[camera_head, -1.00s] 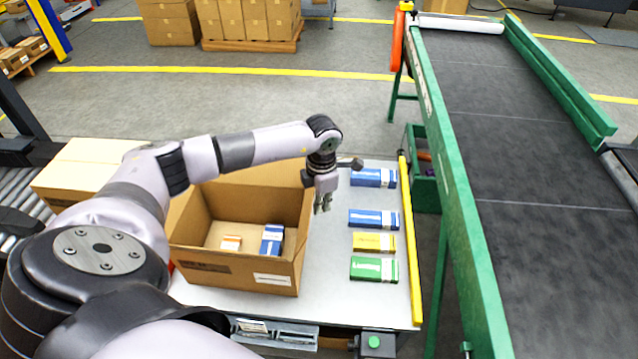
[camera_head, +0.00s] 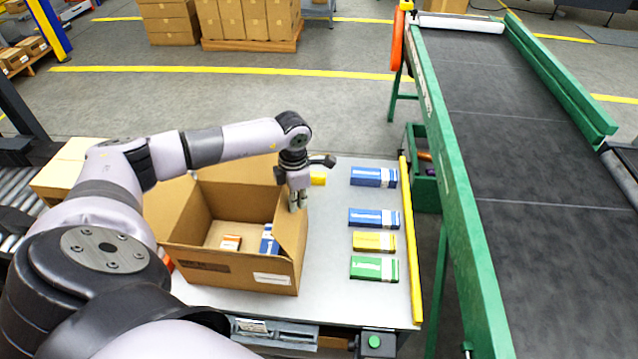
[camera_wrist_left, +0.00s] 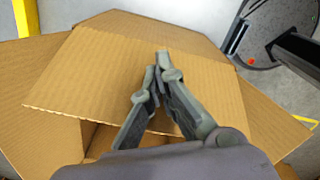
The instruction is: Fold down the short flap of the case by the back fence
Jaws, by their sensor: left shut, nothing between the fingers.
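The open brown case (camera_head: 225,262) stands on the table in the head view, with a small orange-and-white carton (camera_head: 231,242) and a blue carton (camera_head: 268,241) inside. The left flap (camera_head: 172,205) and the back flap (camera_head: 240,169) are up, partly behind my arm. My left gripper (camera_head: 298,207) is shut and empty, pointing down at the right flap's upper edge. In the left wrist view the shut fingertips (camera_wrist_left: 157,68) lie over a brown flap (camera_wrist_left: 95,75); I cannot tell whether they touch it.
Blue, yellow and green cartons (camera_head: 374,218) line the table right of the case, beside a yellow rail (camera_head: 411,245). A green-framed conveyor (camera_head: 535,150) runs further right. Bare table (camera_head: 325,250) shows between case and cartons.

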